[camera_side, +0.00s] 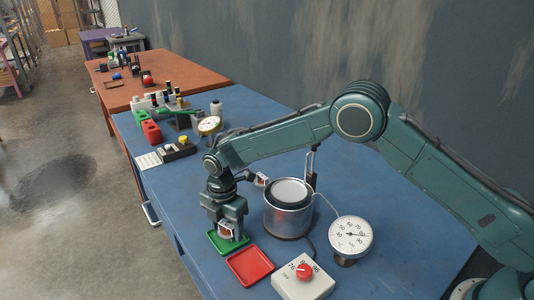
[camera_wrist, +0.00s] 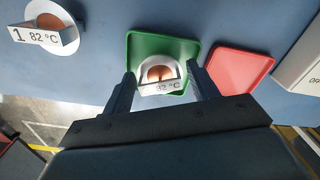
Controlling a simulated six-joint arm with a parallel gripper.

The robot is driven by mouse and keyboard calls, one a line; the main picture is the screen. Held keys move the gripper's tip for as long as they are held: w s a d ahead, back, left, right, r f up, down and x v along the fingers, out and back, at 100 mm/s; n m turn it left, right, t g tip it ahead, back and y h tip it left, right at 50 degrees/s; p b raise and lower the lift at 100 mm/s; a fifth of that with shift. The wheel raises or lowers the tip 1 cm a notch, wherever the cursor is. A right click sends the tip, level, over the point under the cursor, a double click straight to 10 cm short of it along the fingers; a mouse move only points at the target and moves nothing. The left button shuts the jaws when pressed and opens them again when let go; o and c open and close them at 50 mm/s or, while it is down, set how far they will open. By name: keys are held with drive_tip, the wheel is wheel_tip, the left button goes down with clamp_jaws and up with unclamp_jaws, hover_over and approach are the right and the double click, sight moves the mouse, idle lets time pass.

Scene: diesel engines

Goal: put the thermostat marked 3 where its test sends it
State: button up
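A thermostat (camera_wrist: 161,72) with a copper-coloured centre sits on the green tray (camera_wrist: 205,47) in the wrist view. Its tag reads 82 °C; I cannot read a number on it. My gripper (camera_wrist: 161,76) is open, with one finger on each side of this thermostat and gaps between. In the side view my gripper (camera_side: 227,226) is low over the green tray (camera_side: 213,236). A second thermostat (camera_wrist: 48,22), tagged 1 and 82 °C, is apart at the upper left of the wrist view. The red tray (camera_side: 250,266) looks empty.
A metal pot (camera_side: 289,212) stands right of my gripper, with a dial thermometer (camera_side: 350,236) beside it. A control box (camera_side: 303,283) with a red knob is at the front. Various tools and parts stand farther back on the blue bench (camera_side: 385,190).

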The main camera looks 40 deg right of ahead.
sight(227, 225)
drive_tip(key=shift+o, duration=0.7)
drive_tip(key=shift+r, duration=0.1)
wheel_tip(227, 225, up, 12)
idle(0.3)
idle(0.4)
drive_tip(key=shift+r, duration=0.2)
